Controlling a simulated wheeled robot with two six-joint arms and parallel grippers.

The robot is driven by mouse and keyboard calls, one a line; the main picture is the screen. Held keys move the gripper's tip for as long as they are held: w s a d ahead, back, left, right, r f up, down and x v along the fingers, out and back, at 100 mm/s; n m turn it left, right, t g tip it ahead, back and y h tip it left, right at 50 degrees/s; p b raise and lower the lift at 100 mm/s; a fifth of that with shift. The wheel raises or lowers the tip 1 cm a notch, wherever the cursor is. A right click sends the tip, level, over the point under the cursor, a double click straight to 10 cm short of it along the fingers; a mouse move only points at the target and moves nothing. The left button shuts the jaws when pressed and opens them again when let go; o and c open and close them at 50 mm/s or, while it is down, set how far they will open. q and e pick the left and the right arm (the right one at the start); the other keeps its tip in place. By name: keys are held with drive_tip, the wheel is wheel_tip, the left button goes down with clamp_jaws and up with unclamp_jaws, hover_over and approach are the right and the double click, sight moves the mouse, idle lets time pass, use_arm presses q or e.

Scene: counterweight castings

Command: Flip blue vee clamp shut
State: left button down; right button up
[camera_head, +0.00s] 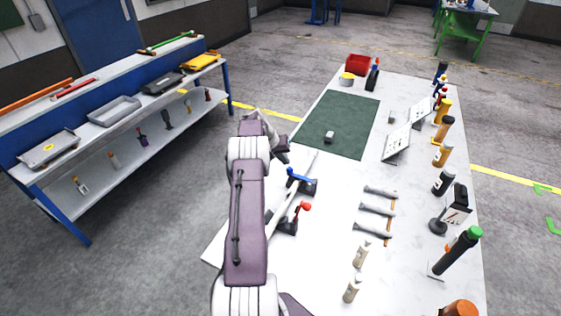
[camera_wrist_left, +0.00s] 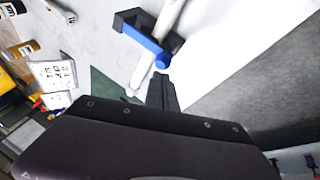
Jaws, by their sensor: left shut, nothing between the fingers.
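The blue vee clamp (camera_head: 299,175) sits on the white table, with a dark base and a blue lever slanting up to the left in the head view. It also shows in the left wrist view (camera_wrist_left: 143,38), where its lever ends in a round blue knob. A pale bar (camera_wrist_left: 168,16) runs past its base. My left gripper (camera_head: 284,157) is shut and empty, just beyond and left of the lever in the head view. Its dark fingers (camera_wrist_left: 160,82) appear close to the knob in the wrist view; I cannot tell whether they touch. My right gripper is out of view.
A second clamp with a red knob (camera_head: 305,206) stands nearer me, partly behind my left arm. A green mat (camera_head: 352,112) with a small grey block (camera_head: 329,137) lies beyond.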

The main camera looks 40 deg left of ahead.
use_arm(q)
drive_tip(key=s+a+r+b, duration=0.2)
drive_tip(key=s+a+r, duration=0.3)
drive_tip(key=s+a, duration=0.2)
drive_tip(key=shift+a+r, duration=0.15)
drive_tip(key=shift+a, duration=0.05)
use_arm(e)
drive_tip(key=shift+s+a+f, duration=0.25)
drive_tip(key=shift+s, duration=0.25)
use_arm(q)
drive_tip(key=shift+w, duration=0.15)
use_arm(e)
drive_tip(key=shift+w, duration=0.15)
